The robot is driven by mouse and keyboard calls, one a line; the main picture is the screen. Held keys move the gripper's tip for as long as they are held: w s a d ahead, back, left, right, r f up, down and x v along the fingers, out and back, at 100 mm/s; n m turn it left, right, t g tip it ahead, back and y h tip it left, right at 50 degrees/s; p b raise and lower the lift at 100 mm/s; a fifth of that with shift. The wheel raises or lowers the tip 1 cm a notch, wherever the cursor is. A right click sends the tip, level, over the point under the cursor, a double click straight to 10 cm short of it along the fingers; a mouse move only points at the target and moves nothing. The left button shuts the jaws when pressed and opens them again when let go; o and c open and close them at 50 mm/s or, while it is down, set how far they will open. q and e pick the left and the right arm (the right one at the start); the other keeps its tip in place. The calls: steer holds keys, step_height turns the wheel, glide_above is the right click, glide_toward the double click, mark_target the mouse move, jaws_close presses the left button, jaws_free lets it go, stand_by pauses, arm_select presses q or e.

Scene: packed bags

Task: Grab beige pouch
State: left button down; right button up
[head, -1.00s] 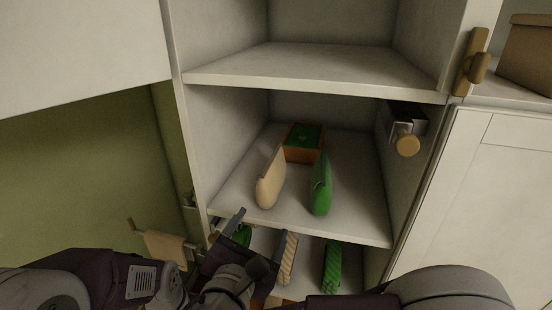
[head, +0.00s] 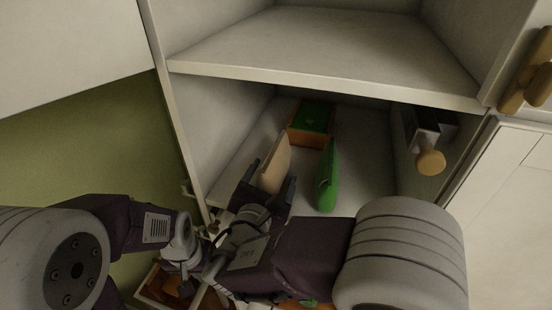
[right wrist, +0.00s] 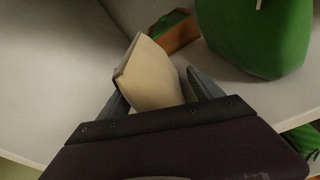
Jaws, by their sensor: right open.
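The beige pouch (head: 275,166) stands upright on the middle shelf of the open cabinet. It also shows in the right wrist view (right wrist: 152,77), between the two fingers. My right gripper (head: 267,182) is open, with one finger on each side of the pouch's near end. In the right wrist view the right gripper (right wrist: 155,92) covers the lower part of the pouch, and I cannot tell whether a finger touches it. My left arm shows at the lower left, but its jaws cannot be made out clearly among the arm parts.
A green pouch (head: 327,176) stands close to the right of the beige one. A brown box with a green top (head: 311,123) is behind them. A shelf board (head: 320,52) is overhead, and a wooden knob (head: 430,162) juts out at the right.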

mark_target(274, 155)
steer(key=shift+w+d+r, duration=0.2)
steer(key=shift+w, duration=0.3)
steer(key=shift+a+f, duration=0.1)
steer(key=shift+f, duration=0.05)
steer(key=shift+w+f, duration=0.1)
steer(key=shift+w, duration=0.15)
steer(key=c, duration=1.6)
arm_select(q)
steer(key=shift+s+a+r, duration=0.15)
steer(key=shift+s+r, duration=0.2)
steer(key=shift+r, duration=0.3)
arm_select(e)
steer(key=shift+s, duration=0.1)
